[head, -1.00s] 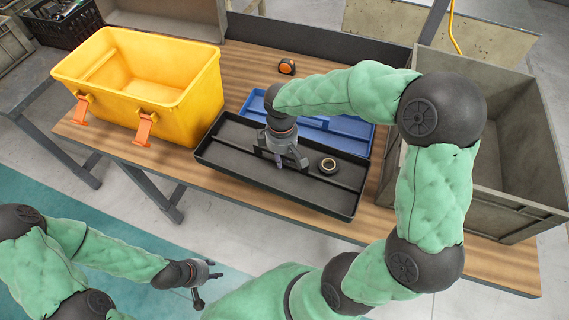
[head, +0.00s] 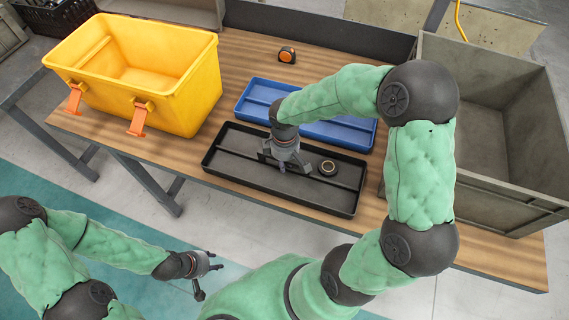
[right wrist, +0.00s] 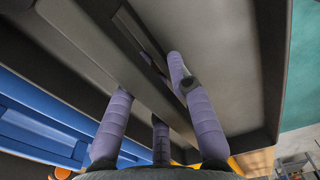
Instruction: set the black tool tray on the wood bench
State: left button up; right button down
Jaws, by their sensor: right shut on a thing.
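The black tool tray (head: 238,160) is a long shallow tray with a lengthwise divider, in front of the blue tray near the bench's front edge. My right gripper (head: 282,166) is inside it, shut on its divider; in the right wrist view the fingers (right wrist: 150,95) straddle that divider. The tray looks about level and low over the wood bench (head: 400,235); I cannot tell whether its underside touches the wood. My left gripper (head: 206,275) is empty, fingers apart, over the floor in front of the bench.
A blue tray (head: 343,134) lies just behind the black one. A yellow bin (head: 170,98) with orange latches stands at left, a large grey crate (head: 530,190) at right. A small orange-and-black item (head: 287,55) sits at the back. Bare wood shows between bin and trays.

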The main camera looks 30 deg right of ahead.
jog(key=c, duration=1.1)
grip_release()
jog(key=shift+r, duration=0.1)
notch_tip(320, 180, up, 12)
jog(key=p, duration=0.3)
